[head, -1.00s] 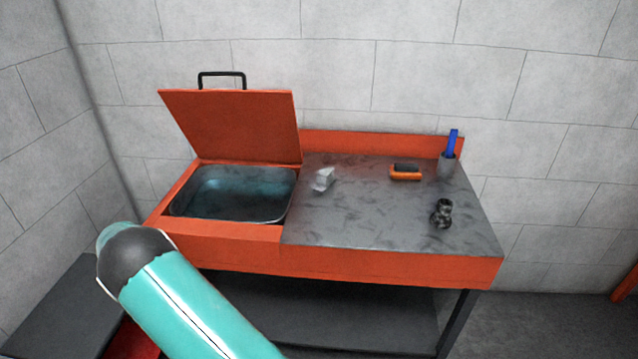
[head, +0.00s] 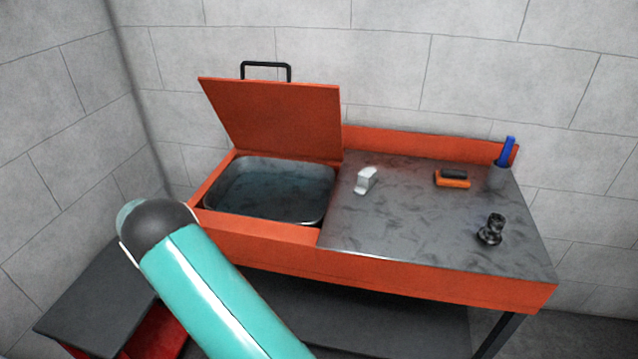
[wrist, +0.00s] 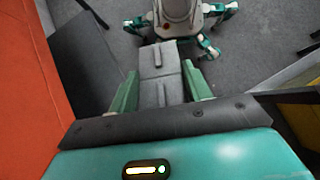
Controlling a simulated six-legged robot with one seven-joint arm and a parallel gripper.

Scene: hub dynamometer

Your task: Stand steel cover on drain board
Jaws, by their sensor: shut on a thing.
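The drain board (head: 410,225) is the scuffed grey metal top on the right of an orange wash bench in the head view. In the wrist view my gripper (wrist: 161,78) has green fingers on either side of a grey, blocky piece with small slots. It is shut on this piece, which I take to be the steel cover (wrist: 160,92); its full shape is not clear. The floor shows beyond it. In the head view my teal arm hides the gripper and the held piece, left of and in front of the bench.
A basin (head: 270,190) with its orange lid (head: 275,120) raised is left of the board. On the board are a silver bent piece (head: 366,180), an orange-and-black brush (head: 453,179), a black fitting (head: 491,230) and a cup with a blue handle (head: 508,152). The board's middle is clear.

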